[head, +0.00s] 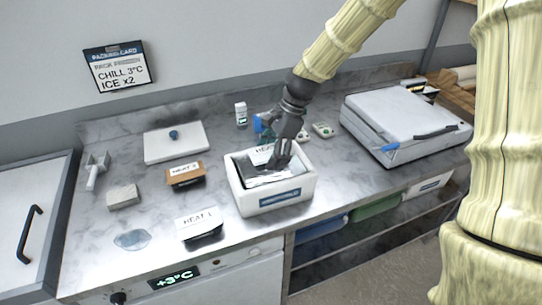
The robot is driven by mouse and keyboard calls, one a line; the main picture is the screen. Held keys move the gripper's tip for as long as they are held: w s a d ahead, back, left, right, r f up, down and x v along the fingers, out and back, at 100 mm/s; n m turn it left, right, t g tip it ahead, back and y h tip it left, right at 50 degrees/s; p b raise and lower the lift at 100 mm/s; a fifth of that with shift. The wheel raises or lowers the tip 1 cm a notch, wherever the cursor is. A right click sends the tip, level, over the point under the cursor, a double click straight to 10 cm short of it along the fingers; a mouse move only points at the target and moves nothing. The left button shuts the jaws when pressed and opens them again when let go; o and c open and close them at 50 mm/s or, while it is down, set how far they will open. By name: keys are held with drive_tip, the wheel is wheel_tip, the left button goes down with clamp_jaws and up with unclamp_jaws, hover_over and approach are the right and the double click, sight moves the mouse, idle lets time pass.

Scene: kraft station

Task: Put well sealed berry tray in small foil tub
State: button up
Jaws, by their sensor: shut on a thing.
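My gripper (279,157) points down into a white foam box (247,207) with a blue label and a silvery foil lining (262,178). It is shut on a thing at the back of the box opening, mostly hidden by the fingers. A pack with a white label starting "HEA" (262,149) shows right beside the fingers; I cannot tell if it is the held thing. A black tray with a white "HEAT 1" top (203,218) sits at the counter's front. A brown box with a similar label (184,178) sits left of the foam box. I cannot tell which pack holds berries.
A white board with a blue knob (174,143), a grey block (123,197), a clear bluish patch (132,239) and a small white bottle (241,113) are on the marble counter (150,205). A large lidded machine (402,117) stands at right. A blue item is behind my gripper.

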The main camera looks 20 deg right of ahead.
drive_tip(key=shift+w+d, duration=0.25)
drive_tip(key=shift+w, duration=0.4)
drive_tip(key=shift+f+p, duration=0.4)
drive_tip(key=shift+f, duration=0.15)
drive_tip(key=shift+f+p, duration=0.45)
drive_tip(key=shift+f, duration=0.85)
drive_tip(key=shift+f, duration=0.55)
drive_tip(key=o, duration=0.8)
drive_tip(key=shift+o, duration=0.2)
drive_tip(key=shift+r, duration=0.6)
drive_tip(key=b+v, duration=0.3)
drive_tip(key=v, duration=0.9)
